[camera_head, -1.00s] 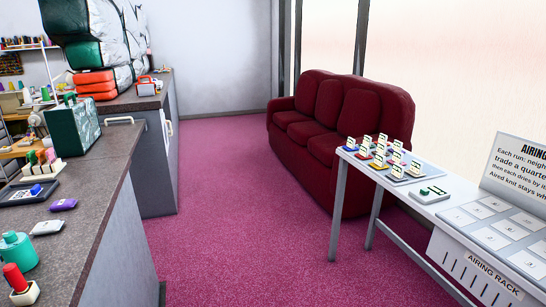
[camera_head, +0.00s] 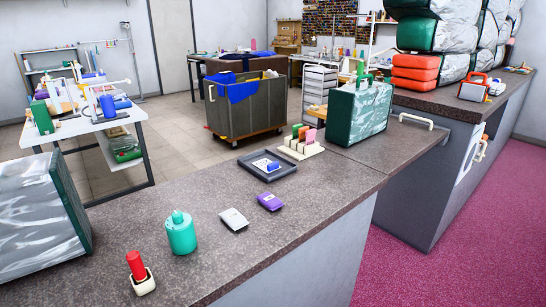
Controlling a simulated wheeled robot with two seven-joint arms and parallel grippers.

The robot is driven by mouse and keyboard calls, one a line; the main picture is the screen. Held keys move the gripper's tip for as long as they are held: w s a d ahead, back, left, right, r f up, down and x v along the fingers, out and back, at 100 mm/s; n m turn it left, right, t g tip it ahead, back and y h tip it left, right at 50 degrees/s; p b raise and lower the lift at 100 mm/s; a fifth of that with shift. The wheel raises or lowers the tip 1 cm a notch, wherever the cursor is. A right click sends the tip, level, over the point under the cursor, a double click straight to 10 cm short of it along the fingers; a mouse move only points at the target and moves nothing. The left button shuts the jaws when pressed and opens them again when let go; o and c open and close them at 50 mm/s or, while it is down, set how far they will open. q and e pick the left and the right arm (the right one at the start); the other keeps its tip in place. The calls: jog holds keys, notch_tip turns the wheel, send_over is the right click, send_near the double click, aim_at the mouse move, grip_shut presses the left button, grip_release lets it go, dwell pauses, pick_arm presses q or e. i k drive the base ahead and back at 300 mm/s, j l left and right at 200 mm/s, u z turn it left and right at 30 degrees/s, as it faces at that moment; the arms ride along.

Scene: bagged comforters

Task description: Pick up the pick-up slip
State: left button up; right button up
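I cannot make out for sure which thing is the pick-up slip. On the near counter (camera_head: 225,205), a dark tray (camera_head: 285,172) holds a small blue item (camera_head: 273,167) and something pale under or beside it. Behind the tray, a cream holder (camera_head: 292,152) carries upright green, orange and pink pieces. Neither of my grippers is in view.
A teal bottle (camera_head: 181,235) and a red-topped item in a cream base (camera_head: 139,272) stand on the counter. Bagged comforters stand at left (camera_head: 38,225) and on the far counter. A green case (camera_head: 358,115) stands upright. Pink floor (camera_head: 450,265) at right is clear.

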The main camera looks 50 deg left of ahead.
aim_at(266, 163)
jog(key=i+u, duration=0.4)
jog(key=i+l+u, duration=0.2)
jog(key=i+u, duration=0.25)
jog(key=i+l+u, duration=0.4)
jog(key=k+j, duration=0.1)
